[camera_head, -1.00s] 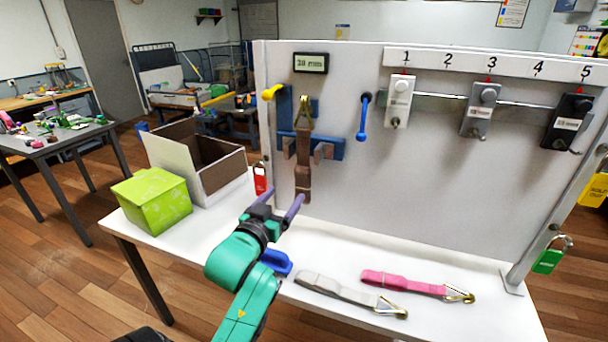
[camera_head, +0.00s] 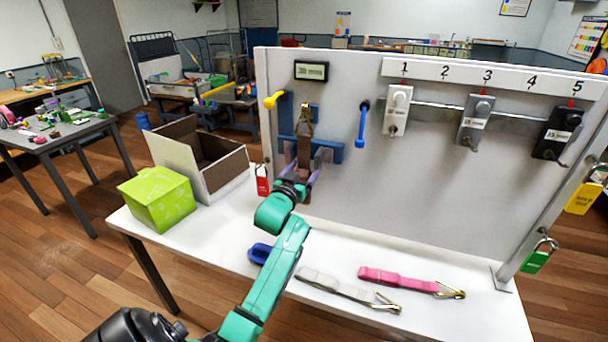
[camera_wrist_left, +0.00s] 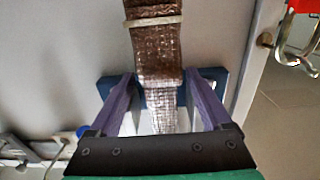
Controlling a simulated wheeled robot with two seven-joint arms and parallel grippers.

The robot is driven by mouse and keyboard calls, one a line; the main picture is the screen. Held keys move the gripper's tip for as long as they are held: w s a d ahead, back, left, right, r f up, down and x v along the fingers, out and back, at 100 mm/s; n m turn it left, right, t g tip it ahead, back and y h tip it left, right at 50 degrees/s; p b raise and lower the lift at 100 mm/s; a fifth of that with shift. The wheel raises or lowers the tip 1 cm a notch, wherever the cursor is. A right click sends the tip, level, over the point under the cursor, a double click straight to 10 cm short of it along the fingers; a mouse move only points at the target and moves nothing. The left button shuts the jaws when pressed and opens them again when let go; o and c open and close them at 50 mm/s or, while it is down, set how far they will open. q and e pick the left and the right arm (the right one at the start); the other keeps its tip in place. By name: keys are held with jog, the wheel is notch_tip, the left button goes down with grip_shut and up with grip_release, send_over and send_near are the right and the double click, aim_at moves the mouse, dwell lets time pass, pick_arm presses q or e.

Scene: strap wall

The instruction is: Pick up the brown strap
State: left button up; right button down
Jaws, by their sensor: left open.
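The brown strap (camera_head: 304,148) hangs from its metal buckle on the blue holder (camera_head: 327,146) on the grey panel. My left gripper (camera_head: 299,180) is at the strap's lower part, with its purple fingers to either side of it. In the left wrist view the strap (camera_wrist_left: 156,50) runs down between the two open fingers of the left gripper (camera_wrist_left: 160,105). A gap shows between each finger and the strap. The strap's lower end is partly hidden by my gripper in the head view. My right gripper does not show.
A white table (camera_head: 235,225) holds a green box (camera_head: 158,199), an open carton (camera_head: 205,160), a grey strap (camera_head: 335,286) and a pink strap (camera_head: 400,280). A yellow peg (camera_head: 273,99) and a blue handle (camera_head: 361,125) stick out from the panel near the strap.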

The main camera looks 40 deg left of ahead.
pick_arm(q)
jog(key=shift+s, duration=0.2)
grip_shut()
jog(key=shift+r, duration=0.1)
jog(key=shift+r, duration=0.2)
jog(key=shift+r+b, duration=0.45)
jog(key=shift+b, duration=0.1)
jog(key=b+v, duration=0.1)
jog(key=v, duration=1.7)
jog(key=shift+b, duration=0.4)
